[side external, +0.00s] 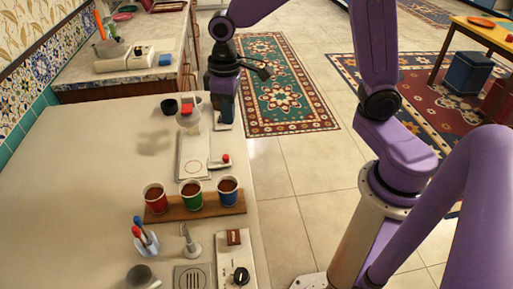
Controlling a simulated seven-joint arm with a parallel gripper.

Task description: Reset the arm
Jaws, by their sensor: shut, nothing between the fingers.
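My gripper (227,112) hangs at the far right side of the pale counter (75,165), pointing down. Its fingers look shut and I see nothing held in them. It is just right of a pale vessel with a red part on top (187,109). I cannot tell whether the fingers touch anything there, as the area is small and partly covered by my gripper.
A dark bowl (169,107) stands left of the vessel. A pen holder (147,244) and grey mug (141,276) stand nearer. The counter's left is clear.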

